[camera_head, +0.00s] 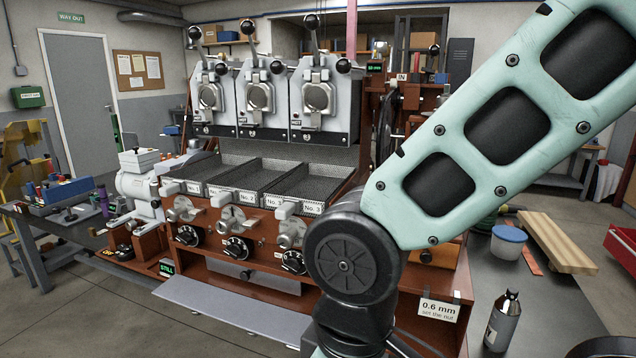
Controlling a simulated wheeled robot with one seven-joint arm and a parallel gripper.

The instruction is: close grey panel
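A long flat grey panel (235,308) juts out at the low front of the sample roaster (275,180), below the row of black dials. It lies folded down and outward, sloping slightly towards me. Above it is a recess with a grey-brown face (225,272). The right end of the panel is hidden behind my arm. My arm comes in from the upper right and bends down at a dark joint in front of the roaster's right side. My gripper is out of sight below the picture's bottom edge.
Three hoppers with levers top the roaster, with trays No. 1 to No. 3 below. A bottle (503,320), blue-lidded tub (508,241) and wooden board (556,240) stand on the right bench. A "0.6 mm" card (439,310) is near my arm. Floor at front left is clear.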

